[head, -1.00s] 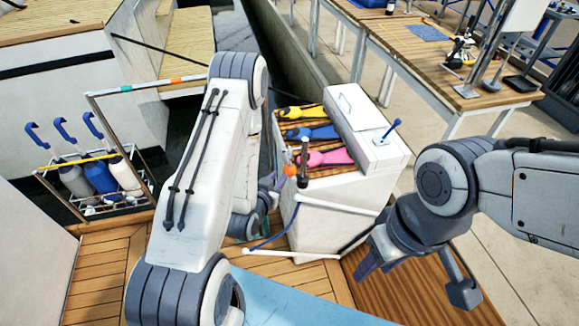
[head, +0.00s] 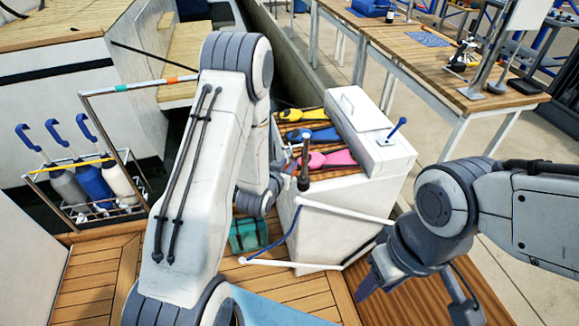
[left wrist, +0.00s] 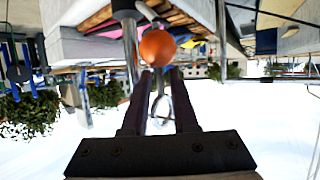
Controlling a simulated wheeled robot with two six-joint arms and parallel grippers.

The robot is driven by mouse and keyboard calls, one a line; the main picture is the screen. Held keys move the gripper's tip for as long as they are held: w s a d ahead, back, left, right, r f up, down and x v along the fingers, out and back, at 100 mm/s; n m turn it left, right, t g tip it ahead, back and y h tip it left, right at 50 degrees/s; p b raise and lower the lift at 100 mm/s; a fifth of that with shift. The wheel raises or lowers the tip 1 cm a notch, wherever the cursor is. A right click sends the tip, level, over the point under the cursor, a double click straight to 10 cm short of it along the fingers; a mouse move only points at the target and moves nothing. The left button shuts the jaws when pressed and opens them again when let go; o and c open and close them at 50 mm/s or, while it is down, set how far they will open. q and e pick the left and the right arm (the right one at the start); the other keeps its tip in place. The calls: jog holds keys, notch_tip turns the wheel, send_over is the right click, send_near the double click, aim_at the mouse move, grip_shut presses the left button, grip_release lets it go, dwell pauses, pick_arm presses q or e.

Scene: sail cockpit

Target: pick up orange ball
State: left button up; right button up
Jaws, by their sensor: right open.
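The orange ball (left wrist: 157,48) shows in the left wrist view at the tips of my left gripper (left wrist: 160,72). The two dark fingers stand apart with a narrow gap, and a shiny metal part shows between them. I cannot tell whether the fingers press on the ball. In the head view my left arm hides most of the left gripper, and I cannot make out the ball there. My right gripper (head: 372,278) is open, low at the right and away from the ball; its fingers are only partly visible.
A white cabinet (head: 320,235) carries yellow, blue and pink tools (head: 330,159) and a dark upright rod (head: 304,165). A white rail (head: 345,210) juts from its front. A green box (head: 248,235) stands left of it. A bottle rack (head: 90,190) is at the left.

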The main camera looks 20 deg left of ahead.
pick_arm(q)
jog(key=shift+x, duration=1.15)
grip_shut()
jog(key=shift+r, duration=0.1)
